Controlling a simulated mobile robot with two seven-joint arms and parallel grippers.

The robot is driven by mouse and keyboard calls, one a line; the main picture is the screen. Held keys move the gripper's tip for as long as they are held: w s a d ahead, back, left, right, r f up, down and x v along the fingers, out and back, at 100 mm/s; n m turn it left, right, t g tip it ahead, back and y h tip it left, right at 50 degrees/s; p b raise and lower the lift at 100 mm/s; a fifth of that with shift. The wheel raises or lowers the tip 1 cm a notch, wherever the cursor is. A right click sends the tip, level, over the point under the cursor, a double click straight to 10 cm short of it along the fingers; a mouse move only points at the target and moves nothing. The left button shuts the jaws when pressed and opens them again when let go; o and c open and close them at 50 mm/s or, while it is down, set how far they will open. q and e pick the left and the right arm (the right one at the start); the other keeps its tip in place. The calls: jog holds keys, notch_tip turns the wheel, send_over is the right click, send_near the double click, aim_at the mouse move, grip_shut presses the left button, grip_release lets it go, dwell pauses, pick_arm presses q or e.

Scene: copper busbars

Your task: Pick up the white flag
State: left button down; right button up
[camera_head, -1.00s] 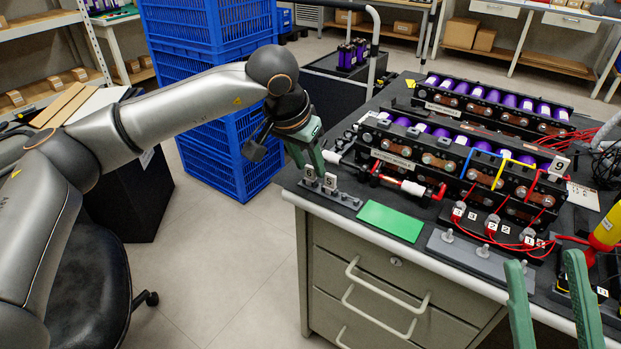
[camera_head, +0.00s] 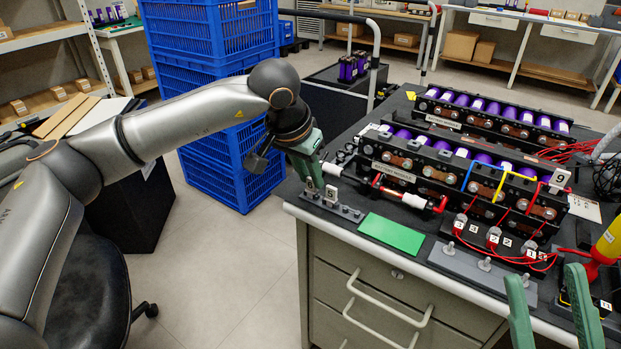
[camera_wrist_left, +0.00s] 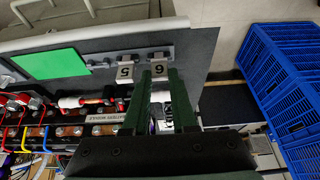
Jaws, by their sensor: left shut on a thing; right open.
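Two small white flags stand at the left end of the workbench, numbered 6 and 5. My left gripper (camera_head: 312,180) is shut on the white flag 6 (camera_wrist_left: 159,69), which is still at its dark base; its fingers partly hide it in the head view. The white flag 5 (camera_head: 330,194) stands just beside it, and also shows in the left wrist view (camera_wrist_left: 125,72). My right gripper (camera_head: 546,272) is open and empty at the lower right of the head view.
A green plate (camera_head: 391,233) lies right of the flags. Battery modules (camera_head: 440,170) with red wires and a grey bar with pegs (camera_head: 482,275) fill the bench. Blue crates (camera_head: 215,180) stand beyond its left side.

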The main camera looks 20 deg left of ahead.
aim_at(310, 191)
pick_arm(q)
notch_tip(310, 191, up, 3)
jog(key=shift+r+p, duration=0.15)
jog(key=shift+p, duration=0.6)
jog(key=s+d+r+p, duration=0.2)
jog(key=s+d+r, duration=0.2)
jog(key=s+r, duration=0.5)
jog(key=shift+s+d+r+p, duration=0.2)
jog(key=shift+s+r+p, duration=0.15)
jog(key=shift+s, duration=1.8)
pick_arm(e)
jog(key=shift+w+d+r+m+h, duration=0.2)
jog(key=shift+w+m+h, duration=0.35)
jog(key=shift+h, duration=0.3)
jog(key=shift+w+d+r+m+h, duration=0.2)
jog(key=shift+w+m+h, duration=0.25)
jog(key=shift+w+h, duration=0.3)
jog(key=shift+s+r, duration=0.1)
jog(key=shift+s, duration=0.05)
pick_arm(q)
jog(key=shift+r+p, duration=1.05)
jog(key=shift+r, duration=0.4)
pick_arm(e)
jog(key=shift+r, duration=1.05)
pick_arm(q)
jog(key=shift+r, duration=0.2)
pick_arm(e)
jog(key=shift+r, duration=0.1)
